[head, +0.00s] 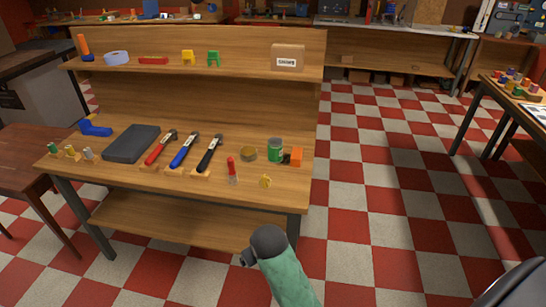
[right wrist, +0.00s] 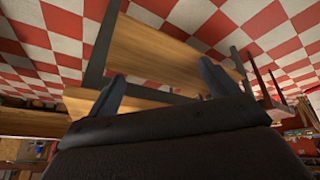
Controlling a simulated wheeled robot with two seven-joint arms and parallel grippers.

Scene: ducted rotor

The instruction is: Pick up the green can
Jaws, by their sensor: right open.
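The green can (head: 275,149) stands upright on the wooden workbench near its right end. My right arm comes up from the bottom of the head view, its dark end in front of the bench and below the top, apart from the can. In the right wrist view my right gripper (right wrist: 163,85) has its two fingers spread wide with nothing between them. That view looks at the bench and the checkered floor, and I cannot make out the can there. My left gripper is not in view.
A raised shelf (head: 230,43) runs behind.

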